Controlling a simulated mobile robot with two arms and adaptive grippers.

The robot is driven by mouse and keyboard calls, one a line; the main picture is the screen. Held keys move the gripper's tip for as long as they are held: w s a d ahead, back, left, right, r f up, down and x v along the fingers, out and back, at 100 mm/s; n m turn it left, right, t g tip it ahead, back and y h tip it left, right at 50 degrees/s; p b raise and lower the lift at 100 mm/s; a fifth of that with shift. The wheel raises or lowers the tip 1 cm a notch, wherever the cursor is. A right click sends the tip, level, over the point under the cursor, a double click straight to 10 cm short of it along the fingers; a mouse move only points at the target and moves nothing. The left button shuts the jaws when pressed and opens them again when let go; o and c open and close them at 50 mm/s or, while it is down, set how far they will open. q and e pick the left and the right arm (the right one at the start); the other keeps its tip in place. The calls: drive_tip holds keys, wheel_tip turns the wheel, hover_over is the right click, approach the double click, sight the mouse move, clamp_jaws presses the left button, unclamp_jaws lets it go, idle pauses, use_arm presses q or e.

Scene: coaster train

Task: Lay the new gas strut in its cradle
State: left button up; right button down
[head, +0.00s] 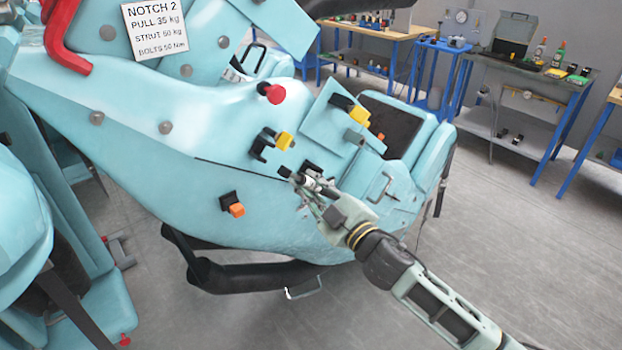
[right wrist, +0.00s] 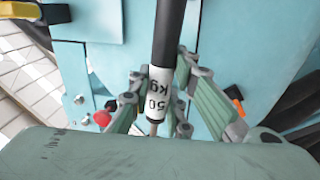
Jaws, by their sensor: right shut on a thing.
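My right gripper (head: 316,190) is shut on the gas strut, beside the turquoise side of the coaster car (head: 240,140). In the right wrist view the strut (right wrist: 166,40) is a dark rod with a white sleeve marked "50 kg", running up between the fingers (right wrist: 156,112). In the head view the gripper largely hides it. Black brackets with yellow parts (head: 284,140) (head: 360,116) and one with an orange part (head: 236,209) sit on the car around the gripper. I cannot tell which of them form the cradle. My left gripper is out of view.
A sign (head: 154,28) on the car reads notch 2, pull 35 kg, strut 50 kg, bolts 50 Nm. A red knob (head: 273,93) and a metal handle (head: 381,186) stick out from the car. Workbenches (head: 525,70) stand behind. Floor at the right is clear.

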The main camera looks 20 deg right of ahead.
drive_tip(key=shift+w+d+r+n, duration=0.3)
drive_tip(key=shift+w+d+r, duration=0.1)
drive_tip(key=shift+d, duration=0.15)
drive_tip(key=shift+a, duration=0.25)
drive_tip(key=shift+w, duration=0.1)
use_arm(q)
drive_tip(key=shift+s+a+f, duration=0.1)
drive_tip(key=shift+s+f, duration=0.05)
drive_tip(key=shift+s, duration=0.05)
use_arm(e)
drive_tip(key=x, duration=0.5)
drive_tip(key=shift+w+a+f, duration=0.15)
drive_tip(key=shift+a+f, duration=0.1)
drive_tip(key=shift+a, duration=0.1)
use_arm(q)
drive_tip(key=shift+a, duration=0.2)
